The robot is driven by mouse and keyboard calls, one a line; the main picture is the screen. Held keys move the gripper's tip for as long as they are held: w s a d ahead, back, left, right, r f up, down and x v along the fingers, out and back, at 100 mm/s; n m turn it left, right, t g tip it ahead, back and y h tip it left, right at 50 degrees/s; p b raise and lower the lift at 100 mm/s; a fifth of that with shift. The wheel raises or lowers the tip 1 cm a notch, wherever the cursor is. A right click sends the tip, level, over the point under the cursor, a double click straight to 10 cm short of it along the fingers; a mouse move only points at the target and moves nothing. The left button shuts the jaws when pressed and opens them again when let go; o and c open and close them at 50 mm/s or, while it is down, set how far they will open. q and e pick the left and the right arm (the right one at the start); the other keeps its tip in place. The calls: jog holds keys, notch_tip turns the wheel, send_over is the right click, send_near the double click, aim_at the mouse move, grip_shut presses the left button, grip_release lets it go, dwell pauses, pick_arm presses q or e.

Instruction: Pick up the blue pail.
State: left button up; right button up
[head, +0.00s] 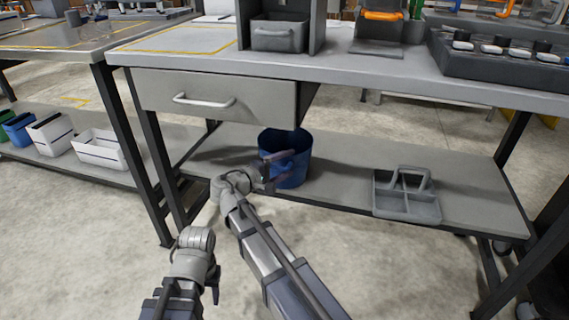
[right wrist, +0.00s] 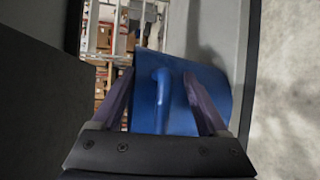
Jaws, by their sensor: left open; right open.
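The blue pail (head: 295,172) stands upright on the lower shelf of the workbench, below the drawer. My right gripper (head: 277,168) is in front of the pail, with its open fingers reaching to it. In the right wrist view the pail (right wrist: 205,83) fills the space ahead, and its blue handle (right wrist: 161,100) lies between the two spread fingers (right wrist: 163,98). I cannot tell whether the fingers touch it. My left gripper (head: 214,285) is low in front of the bench, away from the pail, open and seen only in part.
A grey divided caddy (head: 407,205) stands to the right on the same lower shelf (head: 340,180). The drawer (head: 215,98) and benchtop (head: 350,70) overhang the pail. A bench leg (head: 150,150) stands left. White bins (head: 98,150) sit on the neighbouring shelf. The shelf between pail and caddy is clear.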

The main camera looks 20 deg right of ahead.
jog(key=shift+w+a+f, duration=0.1)
jog(key=shift+f, duration=0.05)
grip_shut()
dwell(0.4)
